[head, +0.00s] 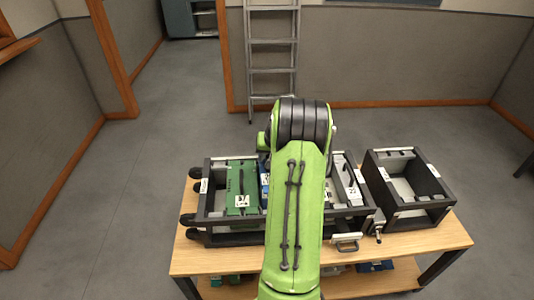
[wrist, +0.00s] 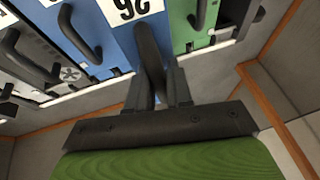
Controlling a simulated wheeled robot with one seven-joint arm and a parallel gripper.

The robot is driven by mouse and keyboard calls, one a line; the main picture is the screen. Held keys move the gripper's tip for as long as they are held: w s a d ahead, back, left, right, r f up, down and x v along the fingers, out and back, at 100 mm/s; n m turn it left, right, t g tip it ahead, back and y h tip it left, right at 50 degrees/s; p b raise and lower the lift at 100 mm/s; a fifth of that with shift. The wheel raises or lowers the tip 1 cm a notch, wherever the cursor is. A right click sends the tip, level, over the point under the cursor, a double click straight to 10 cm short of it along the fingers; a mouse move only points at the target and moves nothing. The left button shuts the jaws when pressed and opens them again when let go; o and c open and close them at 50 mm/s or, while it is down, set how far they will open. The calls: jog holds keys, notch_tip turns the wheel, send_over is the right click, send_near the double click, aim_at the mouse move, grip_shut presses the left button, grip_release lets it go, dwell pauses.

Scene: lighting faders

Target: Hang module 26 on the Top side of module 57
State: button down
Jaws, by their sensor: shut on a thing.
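Module 26 (wrist: 108,38) is a blue panel with a white label, reading upside down in the wrist view. My gripper (wrist: 157,82) is shut on the black handle at its labelled end. The module appears to sit in the row of modules; I cannot tell whether it is raised. In the head view a sliver of blue module (head: 264,178) shows beside my green arm, which hides my gripper. A green module (head: 242,180) lies left of it in the dark frame; its label is too small to read surely. Module 57 cannot be picked out.
The dark frame (head: 222,238) holds several modules on a wooden table (head: 430,238). A smaller open frame (head: 412,207) stands to its right. Bare tabletop runs along the front. A ladder (head: 272,50) leans at the back wall.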

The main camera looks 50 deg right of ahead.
jog(key=shift+f+b, duration=2.7)
jog(key=shift+f, duration=1)
jog(key=shift+f+b, duration=1)
jog(key=shift+f, duration=0.3)
jog(key=c, duration=0.9)
grip_release()
jog(key=shift+c, duration=0.2)
jog(key=shift+s+a+f, duration=0.1)
jog(key=w+d+r+p+v, duration=0.1)
jog(key=p+v, duration=0.9)
jog(key=v, duration=1.2)
jog(key=shift+w+r, duration=0.25)
jog(key=shift+w, duration=0.55)
